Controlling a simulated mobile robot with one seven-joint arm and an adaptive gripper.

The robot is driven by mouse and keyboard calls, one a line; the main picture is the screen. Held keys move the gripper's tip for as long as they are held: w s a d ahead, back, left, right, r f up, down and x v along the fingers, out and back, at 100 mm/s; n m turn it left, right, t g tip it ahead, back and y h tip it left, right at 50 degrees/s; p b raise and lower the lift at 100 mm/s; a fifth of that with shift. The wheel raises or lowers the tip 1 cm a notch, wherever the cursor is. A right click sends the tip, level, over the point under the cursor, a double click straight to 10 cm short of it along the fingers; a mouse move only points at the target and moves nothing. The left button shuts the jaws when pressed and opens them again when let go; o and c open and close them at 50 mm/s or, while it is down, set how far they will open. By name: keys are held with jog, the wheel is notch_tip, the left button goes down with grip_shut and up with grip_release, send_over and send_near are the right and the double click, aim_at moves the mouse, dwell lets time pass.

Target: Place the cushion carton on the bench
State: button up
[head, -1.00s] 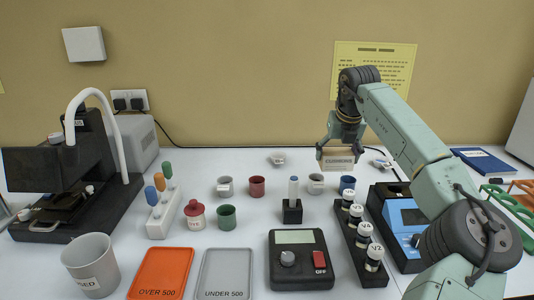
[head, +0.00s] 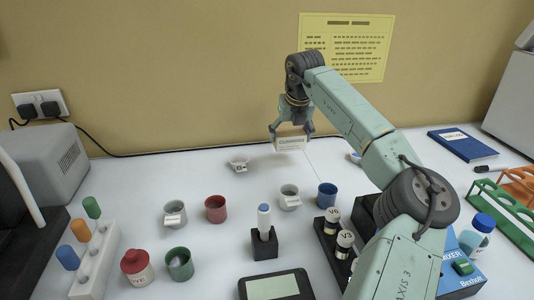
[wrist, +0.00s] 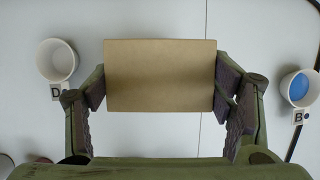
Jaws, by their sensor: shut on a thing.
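The cushion carton (head: 291,143) is a small tan box with a printed label on its front. My gripper (head: 291,131) is shut on it, with one finger on each side. In the head view it is near the back of the white bench (head: 200,160), and a faint shadow shows to its left. In the wrist view the carton's plain brown top (wrist: 160,75) sits between the two finger pads. The bench (wrist: 140,20) shows around it. I cannot tell exactly how high the carton is above the bench.
A small white cup tagged D (wrist: 57,62) is left of the carton, and a cup with blue contents tagged B (wrist: 299,88) is right. Grey (head: 289,197), red (head: 215,208) and blue (head: 327,194) cups stand in front. Bare bench lies around the carton.

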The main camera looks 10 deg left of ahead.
aim_at(292, 139)
jog(key=shift+f+p, duration=0.7)
jog(key=shift+f, duration=2.6)
jog(key=o, duration=1.2)
jog(key=shift+c, duration=0.2)
jog(key=shift+r, duration=0.15)
jog(key=b+v, duration=0.3)
jog(key=v, duration=0.9)
jog(key=shift+r, duration=0.1)
